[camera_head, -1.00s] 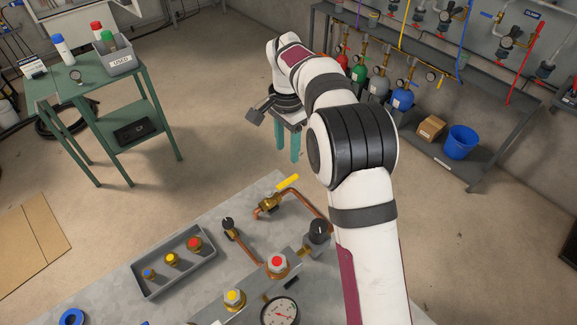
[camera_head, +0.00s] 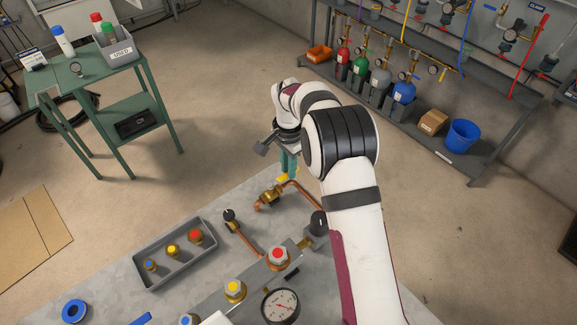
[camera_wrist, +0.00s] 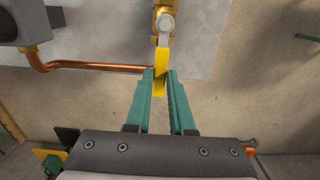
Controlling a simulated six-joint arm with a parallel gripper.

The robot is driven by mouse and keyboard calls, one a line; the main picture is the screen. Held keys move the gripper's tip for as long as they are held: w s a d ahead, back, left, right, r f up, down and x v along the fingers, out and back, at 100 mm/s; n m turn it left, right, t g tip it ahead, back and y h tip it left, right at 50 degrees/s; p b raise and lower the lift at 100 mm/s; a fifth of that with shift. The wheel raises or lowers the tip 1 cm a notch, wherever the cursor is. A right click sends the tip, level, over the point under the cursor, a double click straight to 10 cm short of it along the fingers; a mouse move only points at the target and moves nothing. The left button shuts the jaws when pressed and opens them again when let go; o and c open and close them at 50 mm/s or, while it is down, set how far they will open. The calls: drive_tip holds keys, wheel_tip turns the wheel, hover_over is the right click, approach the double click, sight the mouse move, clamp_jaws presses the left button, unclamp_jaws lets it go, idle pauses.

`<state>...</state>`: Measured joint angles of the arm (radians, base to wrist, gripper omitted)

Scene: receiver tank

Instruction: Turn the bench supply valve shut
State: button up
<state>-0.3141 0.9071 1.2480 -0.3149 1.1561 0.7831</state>
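The bench supply valve is a brass body (camera_head: 270,196) with a yellow lever (camera_head: 282,178) on a copper pipe, at the far edge of the bench. In the wrist view the valve body (camera_wrist: 166,20) is at the top centre. Its lever (camera_wrist: 161,80) points down the picture, between the two teal fingers. My gripper (camera_wrist: 161,72) is open around the lever, with a finger on each side and only a narrow gap; contact cannot be made out. In the head view my gripper (camera_head: 287,172) hides part of the lever.
On the bench (camera_head: 190,215) are a grey tray (camera_head: 160,275) of three fittings, a manifold with coloured knobs, a pressure gauge (camera_head: 280,306) and black-knobbed valves. A green side table (camera_head: 110,85) stands back left. A gas bottle rack (camera_head: 430,145) is back right. Open floor lies between.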

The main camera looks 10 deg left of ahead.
clamp_jaws()
idle(0.9)
